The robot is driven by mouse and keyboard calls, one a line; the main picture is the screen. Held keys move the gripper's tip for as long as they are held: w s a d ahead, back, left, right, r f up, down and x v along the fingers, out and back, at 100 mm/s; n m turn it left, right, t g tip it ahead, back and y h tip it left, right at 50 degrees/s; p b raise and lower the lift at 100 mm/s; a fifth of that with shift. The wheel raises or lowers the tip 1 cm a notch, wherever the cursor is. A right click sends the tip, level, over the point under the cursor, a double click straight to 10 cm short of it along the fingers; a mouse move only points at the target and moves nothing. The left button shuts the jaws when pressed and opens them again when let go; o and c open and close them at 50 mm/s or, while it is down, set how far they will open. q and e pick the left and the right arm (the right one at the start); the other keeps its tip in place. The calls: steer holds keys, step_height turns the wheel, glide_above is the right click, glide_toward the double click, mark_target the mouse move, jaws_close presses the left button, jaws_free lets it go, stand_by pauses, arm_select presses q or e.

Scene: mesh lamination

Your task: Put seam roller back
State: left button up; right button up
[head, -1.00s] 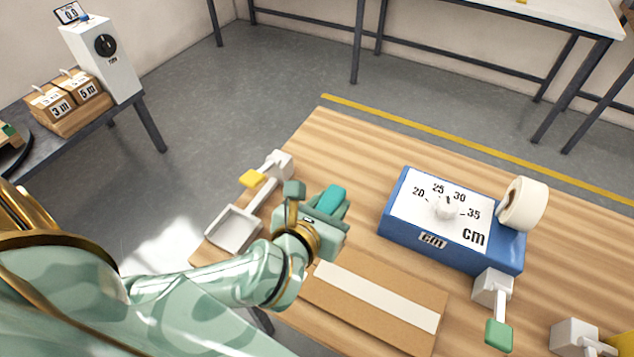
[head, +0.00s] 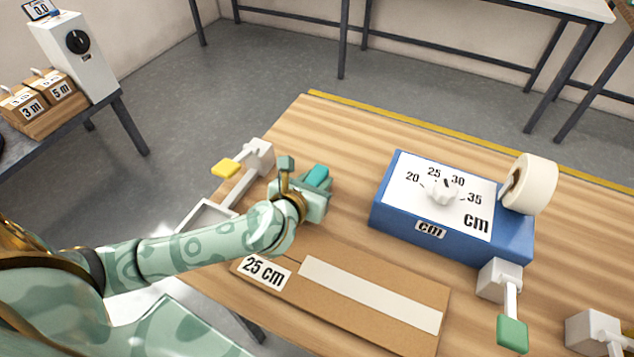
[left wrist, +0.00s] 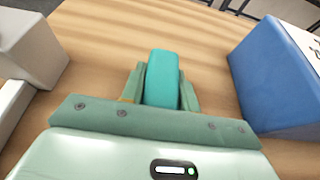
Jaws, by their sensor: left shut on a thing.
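My left gripper (head: 314,186) is shut on a teal piece (head: 318,176), which I take to be the seam roller's handle. The teal piece also shows in the left wrist view (left wrist: 162,78), between the two fingers (left wrist: 162,92). The rest of the roller is hidden by the gripper. The gripper is over the wooden table, between a grey tray (head: 207,214) with a white bracket on its left and the blue box on its right. I cannot tell whether the held piece touches the table. My right gripper is not in view.
A cardboard strip (head: 350,305) marked 25 cm with a white band lies in front of the gripper. A blue cm dial box (head: 450,205) and a tape roll (head: 530,183) stand at right. A yellow-tipped clamp (head: 245,165) is at the left edge. Bare table lies behind.

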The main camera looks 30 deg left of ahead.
arm_select(q)
steer(key=shift+r, duration=0.1)
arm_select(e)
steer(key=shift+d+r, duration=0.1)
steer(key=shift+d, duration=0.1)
arm_select(q)
steer(key=o, duration=1.1)
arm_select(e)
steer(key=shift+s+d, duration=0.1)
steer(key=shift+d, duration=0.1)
arm_select(q)
steer(key=shift+s+r, duration=0.2)
steer(key=shift+s, duration=0.1)
steer(key=p+v, duration=0.3)
steer(key=v, duration=0.7)
steer(key=shift+s, duration=0.15)
steer(key=shift+s+d+r, duration=0.1)
steer(key=shift+s+r, duration=0.1)
steer(key=shift+s, duration=0.3)
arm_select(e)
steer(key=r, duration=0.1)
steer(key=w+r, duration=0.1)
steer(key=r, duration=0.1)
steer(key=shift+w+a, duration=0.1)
